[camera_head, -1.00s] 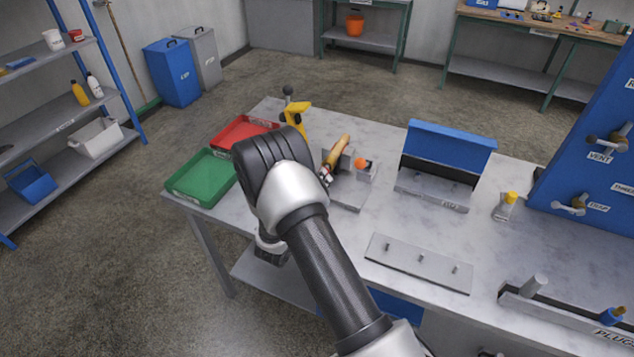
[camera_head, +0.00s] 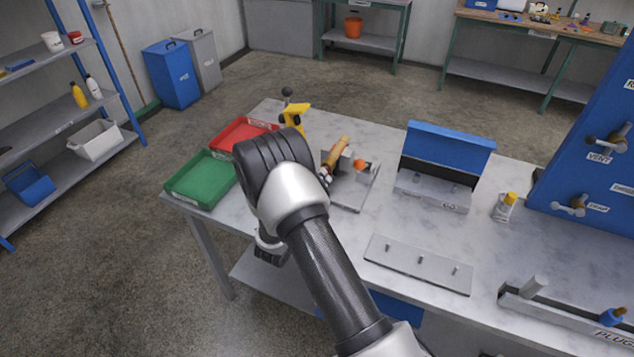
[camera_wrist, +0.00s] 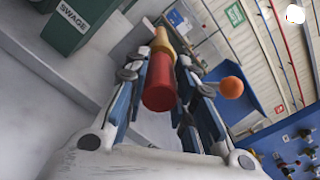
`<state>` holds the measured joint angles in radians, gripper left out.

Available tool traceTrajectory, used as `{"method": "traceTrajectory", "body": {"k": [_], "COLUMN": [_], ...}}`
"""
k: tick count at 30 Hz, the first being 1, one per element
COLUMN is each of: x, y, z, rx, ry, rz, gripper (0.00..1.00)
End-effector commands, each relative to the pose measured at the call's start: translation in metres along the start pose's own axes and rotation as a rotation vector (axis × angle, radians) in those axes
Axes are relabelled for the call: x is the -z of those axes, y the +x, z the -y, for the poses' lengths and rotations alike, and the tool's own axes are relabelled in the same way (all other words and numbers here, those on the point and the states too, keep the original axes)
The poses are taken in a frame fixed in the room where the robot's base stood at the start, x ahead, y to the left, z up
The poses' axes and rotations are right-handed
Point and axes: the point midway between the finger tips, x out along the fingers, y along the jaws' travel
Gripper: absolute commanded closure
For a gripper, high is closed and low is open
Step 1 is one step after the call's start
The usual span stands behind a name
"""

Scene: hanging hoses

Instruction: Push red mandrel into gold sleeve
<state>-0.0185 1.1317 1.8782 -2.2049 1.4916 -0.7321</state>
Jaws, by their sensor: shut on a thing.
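The red mandrel (camera_wrist: 160,82) is a thick red cylinder lying between the two fingers of my gripper (camera_wrist: 167,66) in the wrist view. My gripper is shut on it. The gold sleeve (camera_wrist: 161,42) lies straight beyond the mandrel and in line with it. The mandrel's far end meets or enters the sleeve; how deep it sits cannot be told. In the head view the gold sleeve (camera_head: 336,152) slants up from a grey fixture (camera_head: 350,192) on the bench. There my wrist hides the mandrel and most of my gripper.
Green (camera_head: 200,180) and red (camera_head: 240,134) trays and a yellow tool (camera_head: 294,117) are near my wrist. A blue-lidded box (camera_head: 448,152) is farther right.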

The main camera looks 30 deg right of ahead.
Motion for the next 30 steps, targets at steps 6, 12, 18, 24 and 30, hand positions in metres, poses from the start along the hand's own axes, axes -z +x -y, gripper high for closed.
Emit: {"method": "traceTrajectory", "body": {"k": [6, 12, 18, 24, 30], "x": [0.000, -0.001, -0.001, 0.000, 0.000], "y": [0.005, 0.006, 0.006, 0.008, 0.012], "z": [0.000, 0.000, 0.000, 0.000, 0.000], "rx": [0.001, 0.001, 0.001, 0.001, 0.001], "ry": [0.001, 0.001, 0.001, 0.002, 0.002], "rz": [0.001, 0.001, 0.001, 0.001, 0.001], "gripper": [1.00, 1.00, 1.00, 1.00, 1.00]}}
